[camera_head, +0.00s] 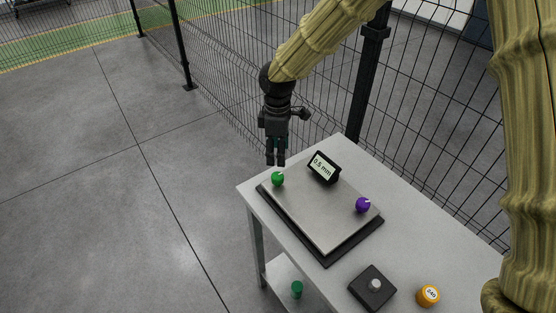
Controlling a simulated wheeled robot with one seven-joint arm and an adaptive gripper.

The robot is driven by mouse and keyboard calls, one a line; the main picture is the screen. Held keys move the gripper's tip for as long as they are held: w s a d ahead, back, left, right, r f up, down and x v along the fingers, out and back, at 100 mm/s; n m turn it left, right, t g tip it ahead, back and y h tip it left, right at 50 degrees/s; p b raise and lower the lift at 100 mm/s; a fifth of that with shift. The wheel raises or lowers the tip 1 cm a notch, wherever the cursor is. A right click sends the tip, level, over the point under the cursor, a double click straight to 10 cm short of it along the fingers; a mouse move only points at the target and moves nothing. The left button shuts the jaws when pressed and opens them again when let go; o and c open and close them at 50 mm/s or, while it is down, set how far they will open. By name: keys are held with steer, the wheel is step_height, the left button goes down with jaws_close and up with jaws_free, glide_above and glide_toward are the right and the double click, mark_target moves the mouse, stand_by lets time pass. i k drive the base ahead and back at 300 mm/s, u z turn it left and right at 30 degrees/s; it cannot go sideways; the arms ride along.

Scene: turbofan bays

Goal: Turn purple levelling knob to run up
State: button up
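The purple levelling knob (363,205) sits at the right corner of a grey levelling plate (318,218) on the table. A green knob (278,179) sits at the plate's left far corner. A small black display (324,167) behind the plate reads "0.5 mm". My gripper (276,163) points down just above the green knob, well to the left of the purple knob. Its fingers look close together with nothing visible between them; whether they are fully shut is too small to tell.
On the near part of the grey table (420,258) stand a black box with a grey knob (373,288) and an orange round item (428,295) marked "240". A green object (297,289) is on the lower shelf. A black mesh fence (430,110) runs behind the table.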

mark_target(363, 204)
steer(key=k, duration=1)
